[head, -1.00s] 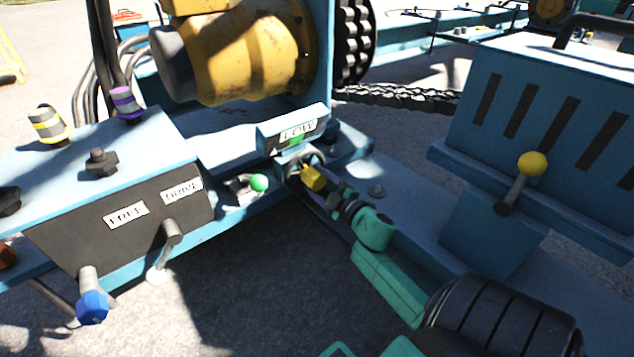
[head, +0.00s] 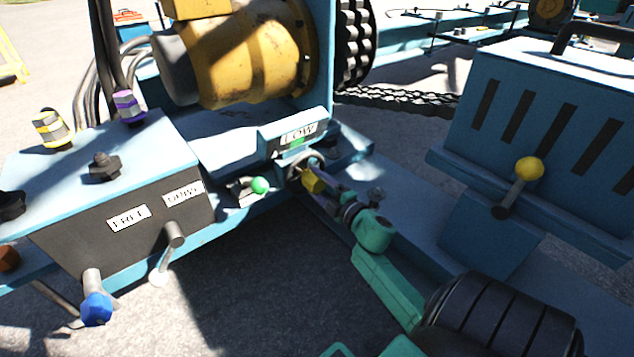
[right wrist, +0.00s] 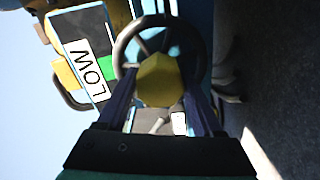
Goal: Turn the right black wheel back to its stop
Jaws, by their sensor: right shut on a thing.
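A black spoked handwheel (head: 303,164) stands under the LOW sign, with a yellow faceted knob (head: 313,181) in front of it. In the right wrist view, the handwheel (right wrist: 186,25) shows as a ring behind the yellow knob (right wrist: 160,82). My right gripper (head: 322,187) is shut on the yellow knob, a finger on each side of it. Two black lobed knobs sit on the control box at left: one on its top (head: 104,167) and one at the picture's left edge (head: 10,205). My right gripper is well away from both. My left gripper is not in view.
The control box (head: 75,235) has FREE and DRIVE labels and a blue-ended lever (head: 96,309). The yellow motor (head: 245,65) is above.

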